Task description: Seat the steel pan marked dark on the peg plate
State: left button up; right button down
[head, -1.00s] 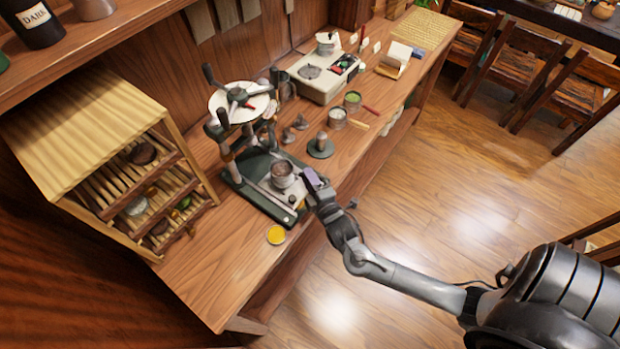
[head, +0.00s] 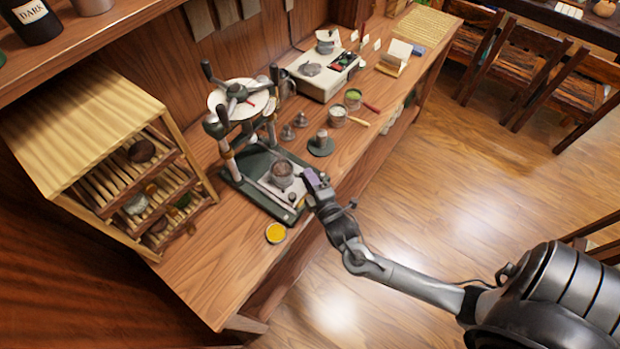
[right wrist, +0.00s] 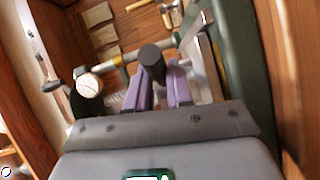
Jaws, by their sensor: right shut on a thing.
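A small steel pan (head: 282,173) with a brownish top stands on the pale plate (head: 268,182) at the base of the green press (head: 232,180). Any mark on the pan is too small to read, and the pegs cannot be made out. My right gripper (head: 312,184) is low at the plate's front right side, close beside the pan. In the right wrist view its purple fingers (right wrist: 157,92) are shut on a dark, round-topped knob-like piece (right wrist: 155,58). Whether this piece belongs to the pan or the plate cannot be told. My left gripper is out of view.
A slatted wooden rack (head: 85,130) stands left of the press. A yellow-filled dish (head: 275,233) lies before it. A steel cylinder on a green disc (head: 320,144), small tins (head: 337,115) and a white scale box (head: 322,75) stand behind. The counter's front left is clear.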

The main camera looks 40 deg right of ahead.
jog(key=c, duration=0.9)
grip_release()
jog(key=shift+f, duration=0.1)
jog(key=shift+f, duration=0.1)
jog(key=shift+s, duration=0.15)
